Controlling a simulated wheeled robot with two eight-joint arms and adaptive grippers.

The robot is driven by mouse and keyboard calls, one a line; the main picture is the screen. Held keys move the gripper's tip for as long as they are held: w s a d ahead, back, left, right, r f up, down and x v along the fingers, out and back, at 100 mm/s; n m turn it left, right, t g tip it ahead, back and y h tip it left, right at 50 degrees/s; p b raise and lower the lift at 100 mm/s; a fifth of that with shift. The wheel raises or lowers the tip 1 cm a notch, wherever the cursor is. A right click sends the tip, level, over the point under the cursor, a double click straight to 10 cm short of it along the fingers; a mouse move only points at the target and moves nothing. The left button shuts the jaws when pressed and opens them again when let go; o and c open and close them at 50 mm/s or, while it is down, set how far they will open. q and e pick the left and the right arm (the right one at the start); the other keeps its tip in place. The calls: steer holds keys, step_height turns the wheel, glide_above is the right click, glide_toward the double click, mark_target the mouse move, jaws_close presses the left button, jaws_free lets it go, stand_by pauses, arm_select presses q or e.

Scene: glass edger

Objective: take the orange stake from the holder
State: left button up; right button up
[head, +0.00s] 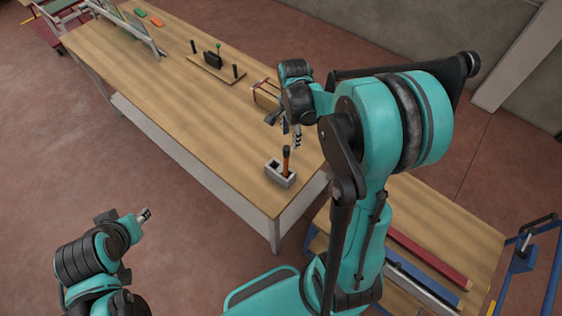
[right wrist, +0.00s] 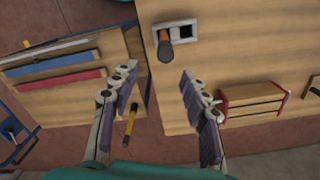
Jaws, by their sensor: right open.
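The orange stake (head: 286,158) stands upright in the grey block holder (head: 281,178) near the close corner of the long wooden table. In the right wrist view the stake (right wrist: 166,46) is seen from above, in one opening of the holder (right wrist: 187,31); the other opening looks empty. My right gripper (head: 287,128) hangs over the table just beyond the stake in the head view. In the right wrist view its fingers (right wrist: 159,78) are apart with nothing between them, and the stake is ahead of the tips. My left gripper (head: 144,215) is low at left, away from the table; its jaws are too small to judge.
A small wooden box with red edges (right wrist: 252,101) lies on the table near my right gripper. A board with black pegs (head: 217,70) and a rack of panes (head: 130,28) stand farther back. A second table (head: 440,215) with red and blue bars is at right.

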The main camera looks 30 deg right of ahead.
steer(key=b, duration=0.5)
glide_above(287, 157)
steer(key=d, duration=0.1)
steer(key=f, duration=0.4)
steer(key=w+f, duration=0.1)
steer(key=f, duration=0.1)
steer(key=shift+d, duration=0.2)
steer(key=shift+s+f, duration=0.1)
steer(key=shift+f, duration=0.2)
steer(key=f, duration=0.5)
steer(key=shift+w+a+f+b, duration=0.3)
steer(key=shift+a+b, duration=0.05)
steer(key=shift+a, duration=0.05)
steer(key=shift+f, duration=0.6)
jaws_close()
